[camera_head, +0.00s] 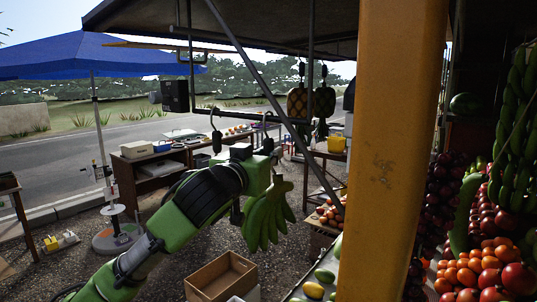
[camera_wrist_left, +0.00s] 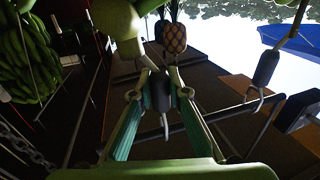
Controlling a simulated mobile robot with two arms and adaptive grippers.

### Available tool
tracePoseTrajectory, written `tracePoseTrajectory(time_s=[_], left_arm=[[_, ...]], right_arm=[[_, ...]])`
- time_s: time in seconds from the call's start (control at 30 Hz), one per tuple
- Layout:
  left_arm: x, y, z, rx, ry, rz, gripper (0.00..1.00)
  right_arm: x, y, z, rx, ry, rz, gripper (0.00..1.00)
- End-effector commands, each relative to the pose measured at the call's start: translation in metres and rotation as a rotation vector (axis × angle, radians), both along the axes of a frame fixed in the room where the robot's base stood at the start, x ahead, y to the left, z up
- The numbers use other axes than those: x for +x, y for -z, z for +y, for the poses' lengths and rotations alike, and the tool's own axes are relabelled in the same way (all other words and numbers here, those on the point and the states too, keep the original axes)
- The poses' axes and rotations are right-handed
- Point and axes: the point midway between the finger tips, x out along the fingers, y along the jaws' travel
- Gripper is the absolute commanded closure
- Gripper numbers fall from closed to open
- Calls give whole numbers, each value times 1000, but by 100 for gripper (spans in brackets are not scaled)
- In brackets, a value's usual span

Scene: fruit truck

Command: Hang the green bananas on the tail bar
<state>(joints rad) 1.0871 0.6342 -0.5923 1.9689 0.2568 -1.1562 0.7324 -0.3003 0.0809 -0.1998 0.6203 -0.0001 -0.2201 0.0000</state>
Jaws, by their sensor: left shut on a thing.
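The green bananas (camera_head: 265,217) hang as a bunch below my left gripper (camera_head: 262,162) in the head view. In the wrist view, which is upside down, my left gripper (camera_wrist_left: 160,95) is shut on the dark hanger (camera_wrist_left: 160,90) of the bunch, and its pale hook (camera_wrist_left: 165,125) points away from the fruit. The bananas' upper part (camera_wrist_left: 115,20) shows at the top there. The tail bar (camera_head: 235,113) runs under the truck roof. In the wrist view the bar (camera_wrist_left: 225,114) crosses close to the held hook; contact cannot be told.
Two pineapples (camera_head: 297,103) hang to the right of the gripper. An empty hook (camera_head: 215,140) hangs from the bar's left part. A yellow post (camera_head: 390,150) stands at right, before piled fruit. A diagonal strut (camera_head: 262,85) crosses the space.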

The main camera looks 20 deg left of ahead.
Motion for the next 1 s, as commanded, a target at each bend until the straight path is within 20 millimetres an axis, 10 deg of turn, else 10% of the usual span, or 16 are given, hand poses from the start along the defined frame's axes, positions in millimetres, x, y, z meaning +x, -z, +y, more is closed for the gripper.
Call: tracePoseTrajectory(time_s=[0.33,0.37,0.43,1.0], left_arm=[[-1,-5,0,-1,1,-12,100],[-1,-5,0,-1,1,-12,77],[-1,-4,0,-1,1,-10,65],[-25,2,1,0,2,1,65]], right_arm=[[0,0,0,0,0,0,65],[0,0,0,0,0,0,65],[0,0,0,0,0,-1,65],[1,1,1,1,0,-1,65]])
